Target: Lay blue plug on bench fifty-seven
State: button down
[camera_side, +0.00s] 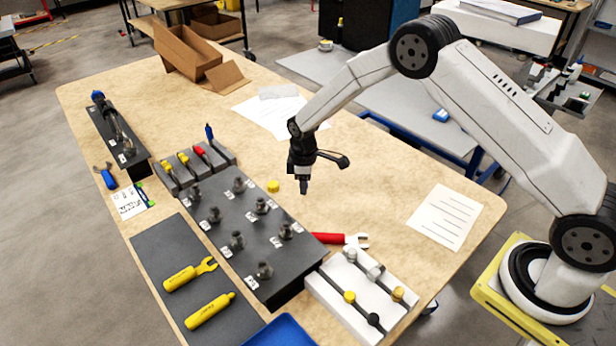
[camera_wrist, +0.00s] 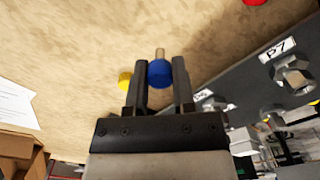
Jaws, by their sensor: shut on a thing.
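The blue plug (camera_wrist: 159,73), a round blue head with a tan stub, sits between the two fingers of my gripper (camera_wrist: 160,82) in the wrist view. The fingers are shut on it. In the side view my gripper (camera_side: 304,188) points down above the wooden bench (camera_side: 375,170), to the right of the dark fitting block. The plug cannot be made out there. No number fifty-seven can be read on the bench.
A yellow cap (camera_side: 273,186) lies on the bench close to my gripper. The dark block (camera_side: 215,240) with several metal fittings stands to the left. A red-handled wrench (camera_side: 340,239) and a white rack (camera_side: 355,290) lie nearer the front. Bare bench extends right.

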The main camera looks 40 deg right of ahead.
jog(key=shift+w+f, duration=0.75)
jog(key=shift+f, duration=0.2)
jog(key=shift+f, duration=0.1)
jog(key=shift+w+f, duration=0.25)
jog(key=shift+f, duration=1.5)
jog(key=shift+c, duration=2.3)
grip_release()
jog(key=shift+f, duration=0.1)
